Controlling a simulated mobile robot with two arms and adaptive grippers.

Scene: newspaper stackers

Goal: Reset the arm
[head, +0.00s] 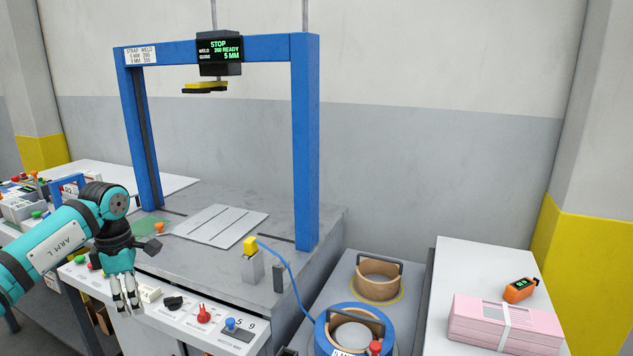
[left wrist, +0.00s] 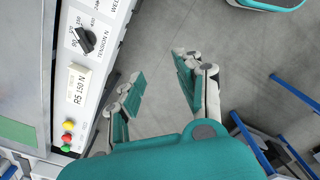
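My left arm (head: 55,250), marked "ARM L", comes in from the left with its elbow bent and the hand pointing down. My left gripper (head: 126,305) hangs beside the front control panel (head: 190,312) of the blue-framed machine. In the left wrist view the left gripper (left wrist: 160,78) has its two fingers apart, with only grey floor between and below them. It holds nothing. The panel (left wrist: 105,65) runs along the left of that view, with a black tension knob (left wrist: 84,40) and an "R5 150 N" display (left wrist: 79,86). My right gripper is not in view.
A slotted plate (head: 220,227) lies on the machine bed.

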